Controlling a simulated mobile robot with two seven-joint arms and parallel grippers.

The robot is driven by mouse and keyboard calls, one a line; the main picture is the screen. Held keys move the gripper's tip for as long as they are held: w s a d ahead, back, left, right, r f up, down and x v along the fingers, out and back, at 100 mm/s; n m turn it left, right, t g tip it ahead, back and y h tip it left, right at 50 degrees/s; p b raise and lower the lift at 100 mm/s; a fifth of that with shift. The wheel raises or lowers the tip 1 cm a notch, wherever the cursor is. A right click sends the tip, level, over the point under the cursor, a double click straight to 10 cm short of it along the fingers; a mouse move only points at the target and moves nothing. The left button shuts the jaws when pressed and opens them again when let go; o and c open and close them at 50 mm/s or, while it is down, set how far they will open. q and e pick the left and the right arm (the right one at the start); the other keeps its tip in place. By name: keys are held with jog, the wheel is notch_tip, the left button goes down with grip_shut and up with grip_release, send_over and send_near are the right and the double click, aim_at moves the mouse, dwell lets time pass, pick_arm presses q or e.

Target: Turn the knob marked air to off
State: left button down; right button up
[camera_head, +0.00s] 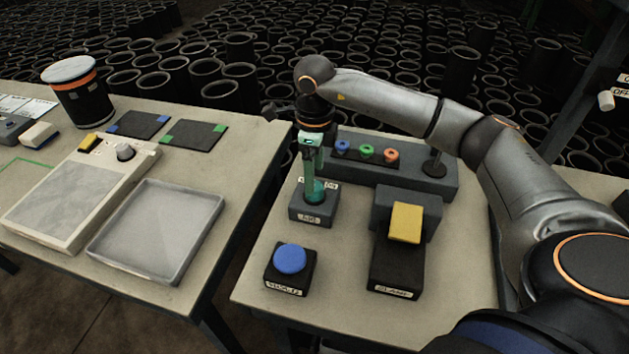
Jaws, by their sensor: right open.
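The air knob (319,192) is a teal knob on top of a small dark grey box (298,208). The box stands on the right-hand table, and its front label seems to read AIR. My right gripper (313,183) points down at the knob from above, with its fingers open at the knob. I cannot tell whether they touch it. The fingers hide much of the knob and part of the white marking behind it, so its setting cannot be read. My left gripper is not in view.
A blue push button (290,258) and a yellow-topped pedal (406,222) stand in front. A grey panel (425,178) with blue, green and orange knobs lies behind. A tray (160,232) is on the left table, across a gap.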

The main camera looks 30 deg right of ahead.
notch_tip(320, 180, up, 9)
jog(key=shift+f, duration=0.2)
dwell(0.6)
